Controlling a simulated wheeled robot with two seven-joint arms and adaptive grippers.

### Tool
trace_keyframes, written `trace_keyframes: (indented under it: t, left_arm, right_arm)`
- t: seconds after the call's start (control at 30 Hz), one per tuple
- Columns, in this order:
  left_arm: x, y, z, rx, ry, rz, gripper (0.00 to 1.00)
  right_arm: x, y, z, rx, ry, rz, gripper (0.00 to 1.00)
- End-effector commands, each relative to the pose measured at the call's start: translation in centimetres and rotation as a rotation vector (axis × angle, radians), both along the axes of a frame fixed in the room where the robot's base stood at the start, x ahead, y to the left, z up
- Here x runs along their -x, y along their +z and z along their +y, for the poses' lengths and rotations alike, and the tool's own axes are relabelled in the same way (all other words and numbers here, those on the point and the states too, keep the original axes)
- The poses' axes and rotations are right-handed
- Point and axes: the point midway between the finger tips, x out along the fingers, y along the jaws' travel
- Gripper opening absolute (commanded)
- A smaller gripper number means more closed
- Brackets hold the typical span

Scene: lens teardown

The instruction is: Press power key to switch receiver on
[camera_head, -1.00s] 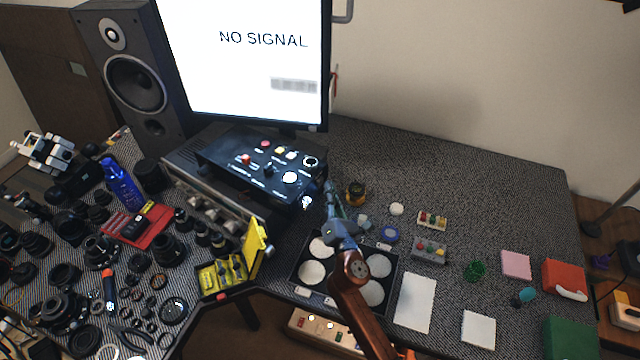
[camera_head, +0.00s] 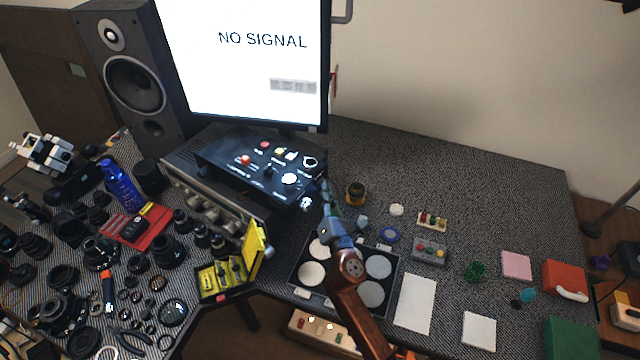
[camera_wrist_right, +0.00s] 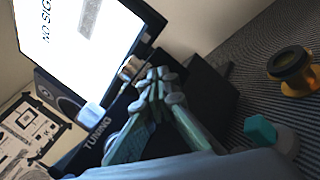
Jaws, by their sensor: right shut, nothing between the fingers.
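The receiver appears to be the black control box (camera_head: 225,160) below the screen, with a red button (camera_head: 245,160), other small keys and pale knobs (camera_head: 290,179) on its top panel. I cannot tell which key is the power key. My right gripper (camera_head: 326,186) is shut and empty, just right of the box's right end. In the right wrist view its fingertips (camera_wrist_right: 157,78) overlap the dark box (camera_wrist_right: 75,158), marked "TUNING", near a pale knob (camera_wrist_right: 131,68). Contact cannot be told. The screen (camera_head: 245,60) reads "NO SIGNAL". My left gripper is not in view.
A silver unit with knobs (camera_head: 205,208) sits under the box. A speaker (camera_head: 135,80) stands behind left. A black-and-gold ring (camera_head: 355,193) stands right of my gripper. A tray with pale discs (camera_head: 345,300) lies below my forearm. The right rear tabletop is clear.

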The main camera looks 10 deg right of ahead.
Motion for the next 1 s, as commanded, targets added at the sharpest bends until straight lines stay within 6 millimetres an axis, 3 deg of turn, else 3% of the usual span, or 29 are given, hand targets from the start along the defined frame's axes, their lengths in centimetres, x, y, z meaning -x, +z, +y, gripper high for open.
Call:
trace_keyframes:
  t: [1.0]
  left_arm:
    - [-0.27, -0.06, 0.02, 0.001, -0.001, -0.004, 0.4]
  right_arm:
    - [-0.5, 0.01, 0.74, -0.001, 0.002, 0.0, 0.0]
